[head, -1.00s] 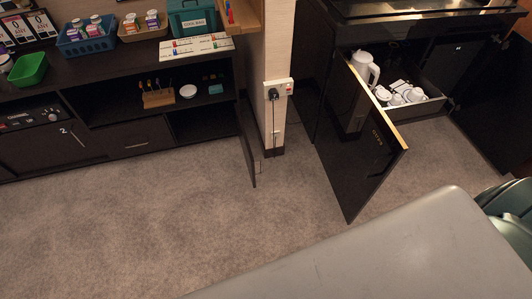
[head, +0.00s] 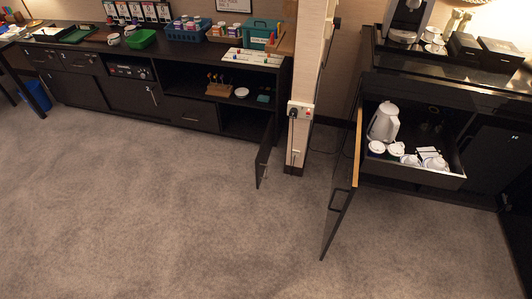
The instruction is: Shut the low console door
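The low console (head: 150,92) is a long dark cabinet along the back wall at the left and middle. Its door (head: 264,153) stands open at the console's right end, swung out into the room and seen nearly edge-on, with a small handle low on it. The compartment (head: 243,123) beside the door shows open and dark. Neither of my grippers is in view.
A taller dark minibar cabinet (head: 485,160) at the right has its own door (head: 340,200) open and a drawer with a white kettle (head: 384,122) and cups pulled out. A pillar (head: 302,130) with a socket stands between the cabinets. The carpet (head: 150,215) ahead is clear.

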